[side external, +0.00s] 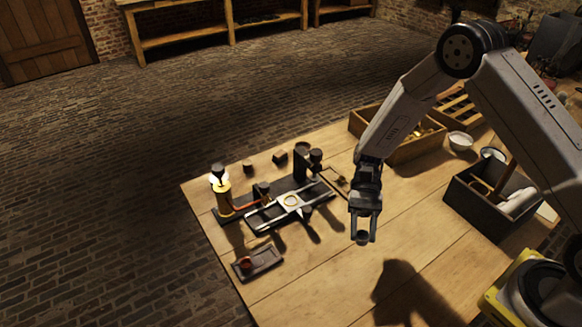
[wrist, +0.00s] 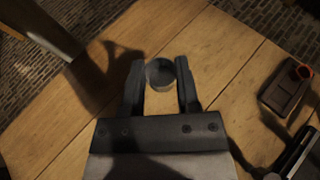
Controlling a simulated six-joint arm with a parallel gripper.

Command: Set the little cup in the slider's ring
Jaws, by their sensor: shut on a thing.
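My gripper (side external: 362,237) is shut on the little cup (side external: 362,238), a small dark grey round cup. The wrist view shows the cup (wrist: 160,73) between the two fingertips (wrist: 160,77), above bare wood. The slider (side external: 305,206) is a dark rail with a pale cross-shaped carriage. In the wrist view only part of the slider shows at the lower right edge.
A small dark tray (side external: 258,263) with a red thing lies at the table's front left. A glowing lamp (side external: 220,180) and a dark post (side external: 301,160) stand by the slider. A wooden box (side external: 400,150) and a dark crate (side external: 480,207) stand behind and right. Front tabletop is clear.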

